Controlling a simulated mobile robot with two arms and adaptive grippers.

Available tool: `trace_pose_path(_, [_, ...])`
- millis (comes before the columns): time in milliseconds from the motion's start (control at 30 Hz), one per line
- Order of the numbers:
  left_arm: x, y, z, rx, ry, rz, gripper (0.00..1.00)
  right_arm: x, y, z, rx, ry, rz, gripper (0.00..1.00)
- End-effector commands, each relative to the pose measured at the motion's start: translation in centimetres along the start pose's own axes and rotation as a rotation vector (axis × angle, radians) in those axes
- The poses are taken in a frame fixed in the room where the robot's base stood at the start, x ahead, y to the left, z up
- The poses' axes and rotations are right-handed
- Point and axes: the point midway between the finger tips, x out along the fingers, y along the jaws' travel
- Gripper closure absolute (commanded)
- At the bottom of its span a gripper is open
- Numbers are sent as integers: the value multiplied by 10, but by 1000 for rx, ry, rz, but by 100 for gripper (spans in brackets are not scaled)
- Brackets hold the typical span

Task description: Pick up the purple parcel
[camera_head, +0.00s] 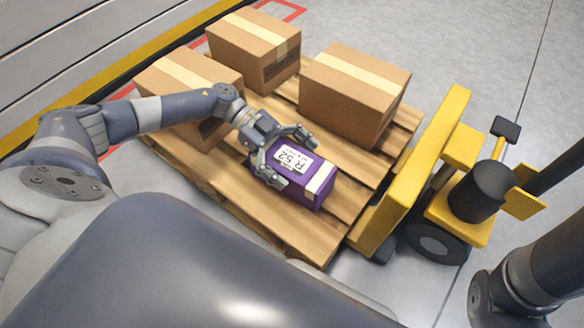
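The purple parcel (321,171) lies on the wooden pallet (310,233), near its front right side. It has a white label reading "R 52" on top and a pale strip at its right end. My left gripper (286,158) is at the parcel's left end. Its fingers are spread wide, one along the back edge and one along the front side, with the label showing between them. I cannot make out whether the fingers touch the parcel. My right gripper is out of view; only part of my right arm shows at the right edge.
Cardboard boxes stand on the pallet at the back right (345,100), back (240,45) and left (165,85), partly behind my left arm. A yellow pallet truck (405,195) is at the pallet's right end. Grey floor (480,50) is open beyond.

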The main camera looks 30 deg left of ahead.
Motion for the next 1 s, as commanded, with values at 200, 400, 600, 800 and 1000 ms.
trace_pose_path(200, [0, 0, 0, 0, 0, 0, 52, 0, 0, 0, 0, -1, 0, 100])
trace_pose_path(400, [1, 0, 1, 0, 0, 1, 66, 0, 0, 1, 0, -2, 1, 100])
trace_pose_path(600, [1, 2, 2, -1, -2, 3, 66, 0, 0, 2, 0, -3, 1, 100])
trace_pose_path(800, [-3, 2, -9, -2, -3, 5, 66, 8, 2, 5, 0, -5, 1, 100])
trace_pose_path(1000, [-16, 1, -38, 0, 0, 2, 66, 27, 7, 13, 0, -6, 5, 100])
